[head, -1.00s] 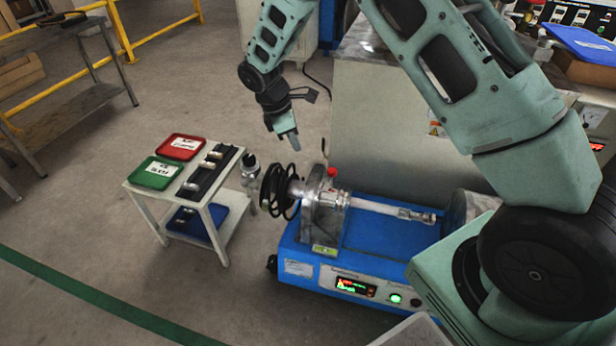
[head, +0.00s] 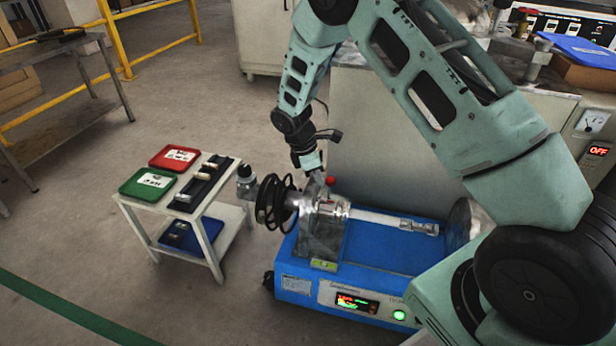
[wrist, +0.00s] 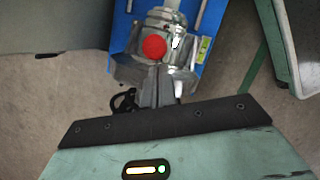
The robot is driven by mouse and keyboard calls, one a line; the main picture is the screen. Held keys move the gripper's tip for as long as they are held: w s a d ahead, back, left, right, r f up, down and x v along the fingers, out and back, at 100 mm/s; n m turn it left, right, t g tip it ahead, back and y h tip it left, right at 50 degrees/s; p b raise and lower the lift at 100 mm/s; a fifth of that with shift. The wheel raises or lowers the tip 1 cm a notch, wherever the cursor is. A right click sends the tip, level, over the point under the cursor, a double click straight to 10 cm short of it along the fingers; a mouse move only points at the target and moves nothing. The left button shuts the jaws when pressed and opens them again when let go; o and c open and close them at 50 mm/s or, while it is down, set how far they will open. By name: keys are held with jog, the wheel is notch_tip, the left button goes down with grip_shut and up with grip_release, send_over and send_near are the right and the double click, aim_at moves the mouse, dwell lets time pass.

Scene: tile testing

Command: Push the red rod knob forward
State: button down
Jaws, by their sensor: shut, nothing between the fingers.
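The red rod knob (head: 331,181) sits on top of the clear and metal housing of the blue testing machine (head: 400,254). In the wrist view the red knob (wrist: 154,47) is a round ball just beyond the fingertips. My gripper (head: 317,178) hangs from above, close beside the knob on its left in the head view. In the wrist view my gripper (wrist: 156,82) has its fingers together, with nothing between them. I cannot tell whether the fingertips touch the knob. The rod under the knob is mostly hidden.
A small white cart (head: 208,243) with red (head: 175,157) and green (head: 148,182) trays stands to the left. A large grey cabinet (head: 385,130) is behind the machine. Open floor lies at the front left.

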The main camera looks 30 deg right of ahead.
jog(key=shift+s+d, duration=0.1)
jog(key=shift+d, duration=0.1)
jog(key=shift+s+d+r+p, duration=0.25)
jog(key=shift+s+d+p, duration=0.2)
jog(key=shift+p, duration=0.4)
jog(key=shift+s+d+f, duration=0.2)
jog(key=shift+s+d, duration=0.05)
jog(key=shift+s, duration=0.05)
jog(key=shift+a, duration=0.1)
jog(key=a, duration=0.1)
jog(key=a+p, duration=0.1)
jog(key=w+a+r+p, duration=0.1)
jog(key=shift+a, duration=0.2)
jog(key=p+v, duration=0.3)
jog(key=v, duration=0.6)
jog(key=shift+w+a+r, duration=0.2)
jog(key=shift+a, duration=0.1)
